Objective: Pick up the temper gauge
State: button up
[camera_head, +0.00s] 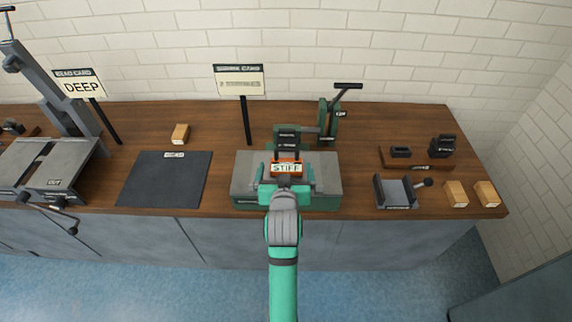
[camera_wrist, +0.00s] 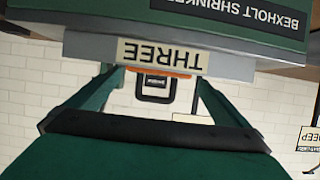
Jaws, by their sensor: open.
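An orange-edged block with a plate reading STIFF (camera_head: 286,168), which looks like the temper gauge, sits on the green and grey shrinker machine (camera_head: 243,186) at the counter's middle. My gripper (camera_head: 286,179) is open just in front of it, with one green finger towards each side. In the wrist view the picture is upside down. There, an orange strip with a black loop handle (camera_wrist: 155,88) shows between the open fingers of my gripper (camera_wrist: 157,84), beside a plate reading THREE (camera_wrist: 160,54). I cannot tell whether the fingers touch it.
A dark mat (camera_head: 165,183) lies left of the machine, with a small wooden block (camera_head: 180,133) behind it. A sign on a post (camera_head: 239,80) and a green lever tool (camera_head: 328,120) stand behind. A wooden rack (camera_head: 418,165), a grey fixture (camera_head: 396,194) and wooden blocks (camera_head: 456,193) are right.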

aim_at(286, 164)
jog(key=shift+x, duration=2.35)
jog(key=shift+d+f, duration=0.1)
jog(key=shift+d, duration=0.05)
jog(key=shift+c, duration=0.6)
jog(key=c, duration=1.3)
